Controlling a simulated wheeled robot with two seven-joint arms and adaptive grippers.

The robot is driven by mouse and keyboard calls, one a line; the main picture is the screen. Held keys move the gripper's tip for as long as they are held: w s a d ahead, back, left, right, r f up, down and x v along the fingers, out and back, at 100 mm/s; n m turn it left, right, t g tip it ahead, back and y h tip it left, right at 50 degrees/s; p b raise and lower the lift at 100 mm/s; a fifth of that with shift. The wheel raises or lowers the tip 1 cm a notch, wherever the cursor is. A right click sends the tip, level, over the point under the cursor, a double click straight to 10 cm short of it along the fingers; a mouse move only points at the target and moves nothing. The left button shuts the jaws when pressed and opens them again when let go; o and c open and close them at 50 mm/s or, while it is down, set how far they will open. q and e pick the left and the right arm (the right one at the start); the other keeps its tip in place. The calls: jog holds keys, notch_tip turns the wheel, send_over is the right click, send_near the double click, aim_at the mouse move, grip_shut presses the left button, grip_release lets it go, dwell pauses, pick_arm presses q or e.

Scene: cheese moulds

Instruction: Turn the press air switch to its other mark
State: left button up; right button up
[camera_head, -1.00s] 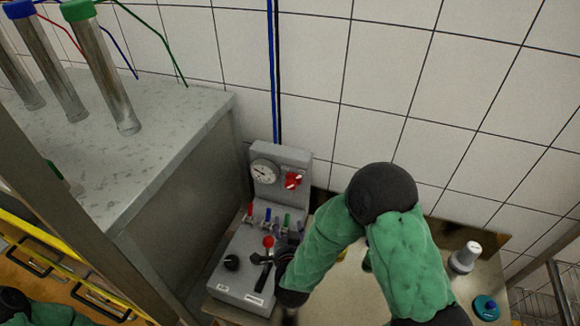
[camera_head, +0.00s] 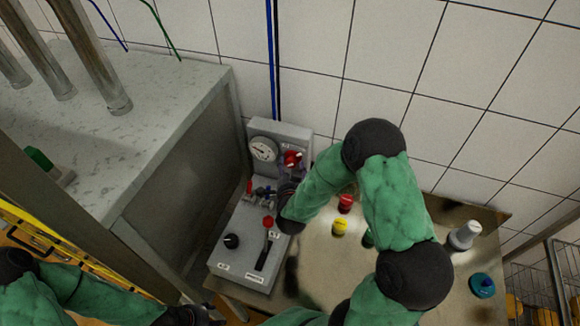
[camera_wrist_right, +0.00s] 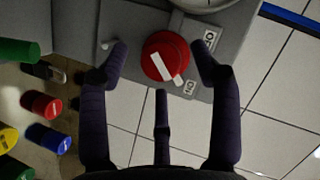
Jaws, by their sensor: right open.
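The press air switch is a red round knob with a white bar. It sits beside the gauge on the grey press panel (camera_head: 277,132) in the head view (camera_head: 292,158) and fills the upper middle of the right wrist view (camera_wrist_right: 160,48). The bar's lower right end lies near the lower of two small white labels (camera_wrist_right: 190,88); the other label (camera_wrist_right: 210,38) is at the upper right. My right gripper (camera_wrist_right: 160,62) is open, its fingers on either side of the knob; contact cannot be told. My left gripper (camera_head: 188,315) is at the bottom edge, its fingers unclear.
Red and yellow caps (camera_head: 340,226) stand on the metal table (camera_head: 440,212). A large steel cabinet (camera_head: 165,165) stands close on the left.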

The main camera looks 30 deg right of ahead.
jog(key=shift+w+d+f, duration=0.15)
jog(key=shift+w+d, duration=0.1)
jog(key=shift+w, duration=0.2)
jog(key=c, duration=1.1)
